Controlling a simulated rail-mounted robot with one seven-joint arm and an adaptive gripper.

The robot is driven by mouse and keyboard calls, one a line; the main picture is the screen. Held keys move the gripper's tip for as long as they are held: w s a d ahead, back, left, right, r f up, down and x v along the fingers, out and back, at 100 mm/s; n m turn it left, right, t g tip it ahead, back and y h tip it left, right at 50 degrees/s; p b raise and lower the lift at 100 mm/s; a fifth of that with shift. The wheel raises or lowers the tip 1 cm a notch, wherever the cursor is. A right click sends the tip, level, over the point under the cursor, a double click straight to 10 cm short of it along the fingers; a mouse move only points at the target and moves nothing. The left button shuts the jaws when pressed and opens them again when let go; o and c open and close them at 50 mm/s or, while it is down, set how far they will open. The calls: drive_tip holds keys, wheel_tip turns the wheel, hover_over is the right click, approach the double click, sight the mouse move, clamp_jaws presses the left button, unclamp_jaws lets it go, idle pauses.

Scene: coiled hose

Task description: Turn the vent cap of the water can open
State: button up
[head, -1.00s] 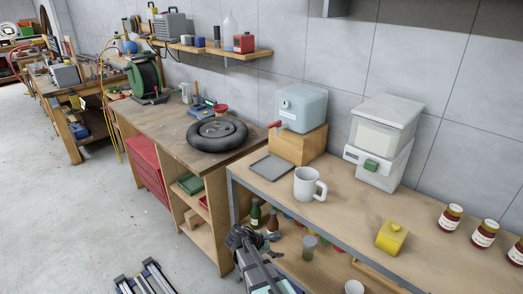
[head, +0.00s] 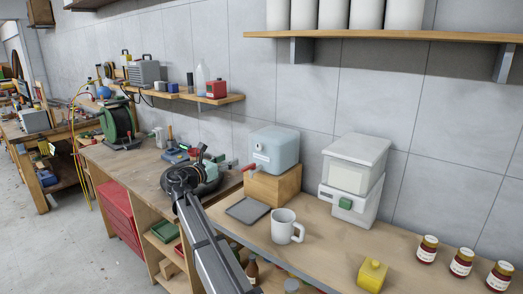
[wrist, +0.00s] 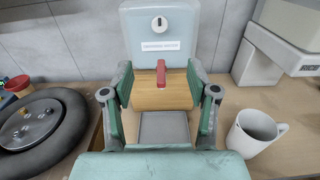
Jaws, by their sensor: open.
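The water can (head: 275,148) is a pale blue box standing on a wooden block (head: 272,186) on the bench. A red tap (head: 248,168) sticks out low on its front; it also shows in the wrist view (wrist: 161,72). The vent cap (wrist: 159,23), a white disc with a dark slot, sits high on the front above a label. My gripper (head: 212,158) is raised to the left of the can. In the wrist view my gripper (wrist: 160,84) is open and empty, its fingers framing the tap and block from a distance. The cap lies above the fingertips, apart from them.
A grey tray (head: 247,209) lies before the block, with a white mug (head: 287,226) to its right. A white dispenser (head: 353,177) stands further right. A black tyre-like ring (wrist: 40,120) lies left of the gripper. A shelf (head: 380,37) hangs above.

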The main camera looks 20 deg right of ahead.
sight(258, 147)
drive_tip(key=p+x, duration=0.4)
drive_tip(key=x, duration=1.1)
drive_tip(key=shift+w+d, duration=0.15)
drive_tip(key=shift+d, duration=0.1)
drive_tip(key=shift+w+d+f, duration=0.1)
drive_tip(key=shift+w+d, duration=0.2)
drive_tip(key=shift+d, duration=0.4)
clamp_jaws()
